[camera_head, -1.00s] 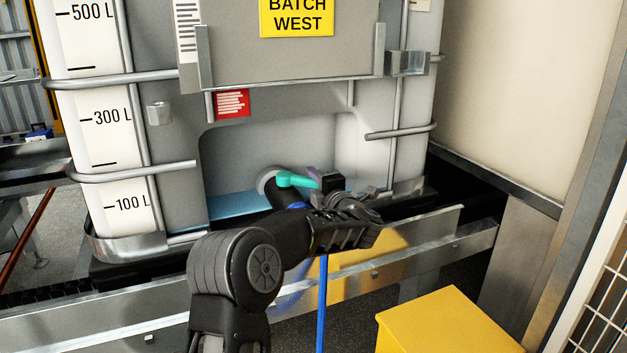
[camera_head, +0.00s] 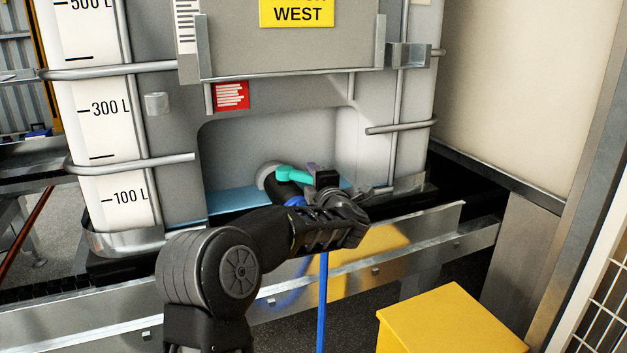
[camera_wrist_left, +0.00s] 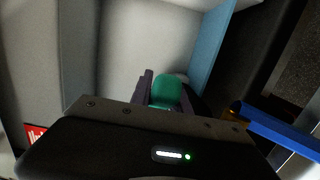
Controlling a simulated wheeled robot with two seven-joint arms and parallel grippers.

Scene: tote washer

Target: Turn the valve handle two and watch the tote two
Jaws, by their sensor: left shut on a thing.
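The teal valve handle (camera_head: 288,174) sits on a dark valve with a round grey collar, in the recess low on the front of the tote (camera_head: 270,140). The tote is a grey caged container with litre marks and a yellow plate ending in "WEST". My left gripper (camera_head: 313,172) is at the free end of the handle, shut on it. In the left wrist view the teal handle (camera_wrist_left: 168,92) shows between my dark purple fingers (camera_wrist_left: 165,94). My wrist hides part of the valve in the head view. My right gripper is not in view.
A blue hose (camera_head: 322,300) hangs below the valve. A metal rail (camera_head: 420,228) runs in front of the tote. A yellow box (camera_head: 450,325) stands at lower right, and a white wire fence (camera_head: 600,290) is at the right edge.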

